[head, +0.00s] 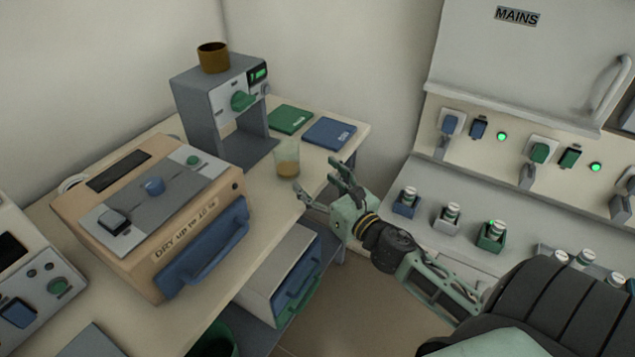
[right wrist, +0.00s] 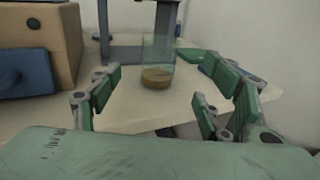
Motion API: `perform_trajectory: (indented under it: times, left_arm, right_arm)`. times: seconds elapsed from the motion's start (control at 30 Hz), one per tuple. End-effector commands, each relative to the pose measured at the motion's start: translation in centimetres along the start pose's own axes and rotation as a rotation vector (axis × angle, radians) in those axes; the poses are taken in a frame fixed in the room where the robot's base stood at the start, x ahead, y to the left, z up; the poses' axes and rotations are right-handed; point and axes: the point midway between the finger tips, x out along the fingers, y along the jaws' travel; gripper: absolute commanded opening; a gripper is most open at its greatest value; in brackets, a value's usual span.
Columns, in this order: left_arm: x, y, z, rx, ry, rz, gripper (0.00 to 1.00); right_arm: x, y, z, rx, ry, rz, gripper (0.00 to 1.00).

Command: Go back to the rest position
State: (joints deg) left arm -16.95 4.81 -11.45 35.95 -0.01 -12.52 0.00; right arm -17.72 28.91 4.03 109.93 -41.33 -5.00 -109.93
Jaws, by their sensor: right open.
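My right gripper (head: 322,188) reaches in from the right in the head view. Its fingers are spread and hold nothing. It is beside the front edge of the bench, just right of and nearer than a glass beaker (head: 287,160) with brown contents. In the right wrist view the beaker (right wrist: 157,68) stands upright on the bench, beyond and between the open fingers (right wrist: 155,98), apart from them. My left gripper is not in view.
The bench (head: 262,204) carries a tan furnace (head: 130,250) with a blue handle and a grey machine (head: 195,110) with a brown cup (head: 213,57) on top. Green (head: 290,119) and blue (head: 329,133) booklets lie behind the beaker. A MAINS panel (head: 530,60) with switches stands at right.

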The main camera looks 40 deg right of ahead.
Motion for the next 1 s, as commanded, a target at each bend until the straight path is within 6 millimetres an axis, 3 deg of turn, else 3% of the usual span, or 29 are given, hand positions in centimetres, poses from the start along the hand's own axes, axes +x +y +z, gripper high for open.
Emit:
perform_trajectory:
  times: [0.17, 0.37, 0.47, 0.57, 0.73, 0.9, 1.0]
  left_arm:
    - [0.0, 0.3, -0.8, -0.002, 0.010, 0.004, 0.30]
    - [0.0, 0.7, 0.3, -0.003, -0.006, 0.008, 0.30]
    - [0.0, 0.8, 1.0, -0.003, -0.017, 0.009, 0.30]
    - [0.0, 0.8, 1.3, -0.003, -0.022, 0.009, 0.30]
    - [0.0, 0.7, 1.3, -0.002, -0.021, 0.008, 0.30]
    - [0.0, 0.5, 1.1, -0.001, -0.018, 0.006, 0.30]
    - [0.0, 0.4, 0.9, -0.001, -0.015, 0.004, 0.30]
  right_arm:
    - [0.0, 0.0, 0.0, 0.000, 0.000, 0.000, 0.71]
    - [0.0, 0.0, 0.0, 0.007, 0.001, -0.002, 0.71]
    - [-0.4, 0.0, -0.4, 0.101, 0.014, -0.034, 0.71]
    - [-1.5, -0.1, -1.5, 0.357, 0.048, -0.125, 0.71]
    - [-5.9, 0.9, -5.9, 1.072, 0.134, -0.421, 0.71]
    - [-12.2, 4.5, -10.9, 1.726, 0.191, -0.805, 0.71]
    - [-15.6, 7.0, -12.6, 1.973, 0.203, -1.012, 0.71]
